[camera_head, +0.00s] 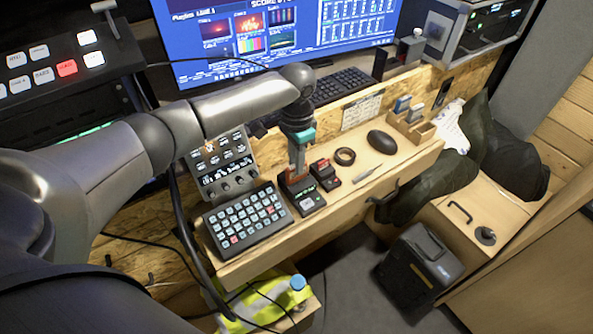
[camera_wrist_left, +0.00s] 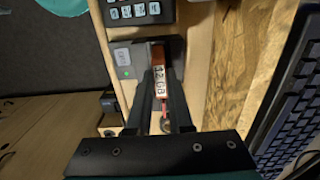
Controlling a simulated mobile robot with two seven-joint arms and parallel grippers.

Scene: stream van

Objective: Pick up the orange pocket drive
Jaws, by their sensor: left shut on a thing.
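The orange pocket drive (camera_wrist_left: 158,78) with a white label shows between the two dark fingers of my left gripper (camera_wrist_left: 160,88) in the left wrist view. The gripper is shut on it. In the head view my left gripper (camera_head: 298,168) points down over a small dark dock (camera_head: 307,201) with a lit green display. The fingers hide most of the drive there. I cannot tell whether the drive's lower end is in the dock or just above it. The dock's grey body also shows in the wrist view (camera_wrist_left: 123,58). My right gripper is not in view.
A button pad (camera_head: 246,222) stands left of the dock. A small device with red tops (camera_head: 325,174) stands close on the right. A black tape ring (camera_head: 345,156), a mouse (camera_head: 382,141) and a wooden organiser (camera_head: 410,124) lie farther right. The desk's front edge is near.

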